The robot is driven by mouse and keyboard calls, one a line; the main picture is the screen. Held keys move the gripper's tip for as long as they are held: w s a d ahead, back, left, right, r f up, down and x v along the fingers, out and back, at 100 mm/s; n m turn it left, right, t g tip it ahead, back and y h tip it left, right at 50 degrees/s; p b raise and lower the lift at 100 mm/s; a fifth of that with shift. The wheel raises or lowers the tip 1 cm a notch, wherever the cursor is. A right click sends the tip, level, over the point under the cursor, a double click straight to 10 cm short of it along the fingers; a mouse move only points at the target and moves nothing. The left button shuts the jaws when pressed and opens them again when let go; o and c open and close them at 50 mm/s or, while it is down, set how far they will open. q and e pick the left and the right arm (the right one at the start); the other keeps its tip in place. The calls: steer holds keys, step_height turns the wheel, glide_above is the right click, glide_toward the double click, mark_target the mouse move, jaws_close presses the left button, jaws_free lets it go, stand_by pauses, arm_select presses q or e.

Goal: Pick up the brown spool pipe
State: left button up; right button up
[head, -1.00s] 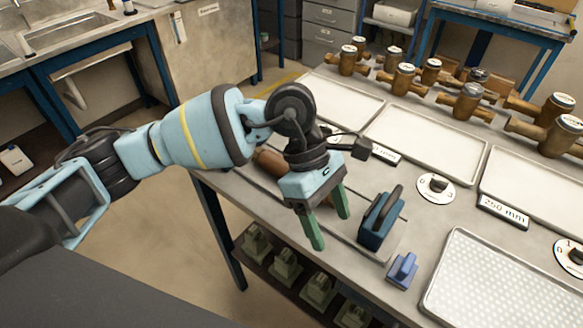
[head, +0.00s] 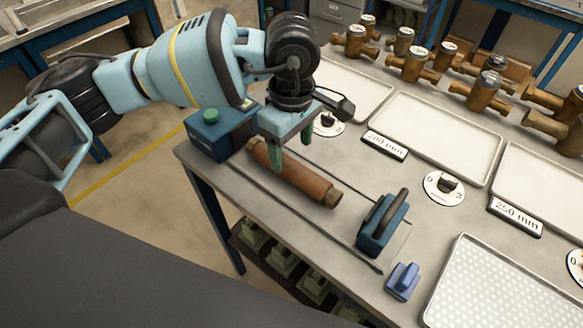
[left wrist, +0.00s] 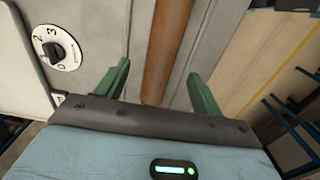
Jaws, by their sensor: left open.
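The brown spool pipe (head: 312,187) lies on the bench between two thin rails, slanting from the back left to the front right. My left gripper (head: 291,150) is open, its green fingers pointing down over the pipe's far left part. The gripper and its near finger hide a piece of the pipe. In the left wrist view the pipe (left wrist: 172,40) runs lengthwise between the two spread fingers of the gripper (left wrist: 158,71), with a gap on each side. I cannot tell how high the fingertips are above it. My right gripper is not in view.
A blue block with a green button (head: 212,130) stands beyond the pipe's left end. A blue clamp with a dark handle (head: 380,222) stands beyond its right end, with a small blue block (head: 403,281) nearby. Trays, dials and several brass meters fill the back and right.

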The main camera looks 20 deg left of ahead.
mark_target(292, 163)
arm_select(q)
steer(key=shift+f, duration=0.4)
steer(key=shift+s+f+p, duration=0.1)
steer(key=shift+f+p, duration=0.25)
steer(key=shift+f, duration=1.85)
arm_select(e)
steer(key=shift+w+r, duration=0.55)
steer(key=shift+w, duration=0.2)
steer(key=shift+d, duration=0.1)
arm_select(q)
steer(key=c, duration=1.4)
steer(key=shift+r, duration=0.1)
jaws_close()
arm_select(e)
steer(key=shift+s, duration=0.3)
arm_select(q)
steer(key=shift+r, duration=0.1)
